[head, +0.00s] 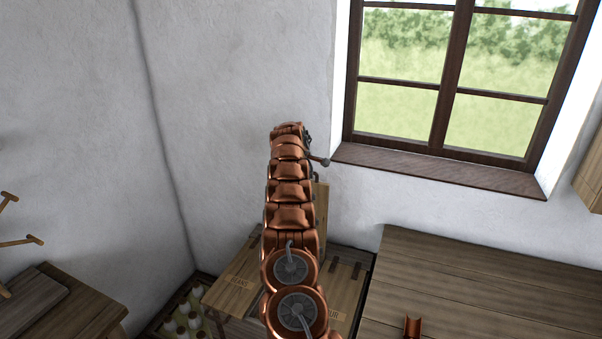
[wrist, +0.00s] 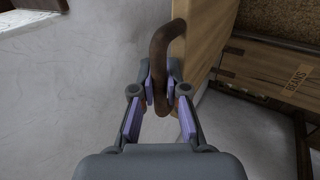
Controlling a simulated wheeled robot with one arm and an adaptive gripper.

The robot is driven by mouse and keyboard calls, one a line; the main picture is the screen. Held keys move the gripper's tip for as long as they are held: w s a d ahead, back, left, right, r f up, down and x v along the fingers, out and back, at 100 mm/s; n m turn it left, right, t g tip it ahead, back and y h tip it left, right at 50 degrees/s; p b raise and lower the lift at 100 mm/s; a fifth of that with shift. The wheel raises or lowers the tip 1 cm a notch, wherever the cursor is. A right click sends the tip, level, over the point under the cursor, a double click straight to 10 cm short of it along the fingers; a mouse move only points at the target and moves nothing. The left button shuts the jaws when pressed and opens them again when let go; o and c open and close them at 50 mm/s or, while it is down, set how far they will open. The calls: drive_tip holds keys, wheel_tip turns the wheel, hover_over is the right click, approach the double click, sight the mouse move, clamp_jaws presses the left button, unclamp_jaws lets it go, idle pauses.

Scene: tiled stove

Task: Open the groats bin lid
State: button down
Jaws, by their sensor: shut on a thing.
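My gripper (wrist: 160,88) is shut on a dark brown curved handle (wrist: 161,42) in the wrist view. The handle is fixed to a pale wooden lid (wrist: 208,42), which is raised and stands steeply on edge. A strip of this lid (head: 321,205) shows just right of my arm in the head view, in front of the white wall. Beside the lid, brown grainy contents (wrist: 275,18) show in the open bin. My arm hides most of the lid and the gripper in the head view.
A closed lid marked BEANS (wrist: 290,82) lies beside the open bin. A wooden table (head: 470,285) stands at the right, below the window sill (head: 440,172). A crate of bottles (head: 183,320) and a wooden bench (head: 70,305) are at the left.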

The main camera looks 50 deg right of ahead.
drive_tip(key=shift+w+d, duration=0.1)
drive_tip(key=shift+d, duration=0.05)
idle(0.3)
drive_tip(key=c, duration=1.2)
unclamp_jaws()
drive_tip(key=v, duration=1.2)
drive_tip(key=shift+d+r, duration=0.1)
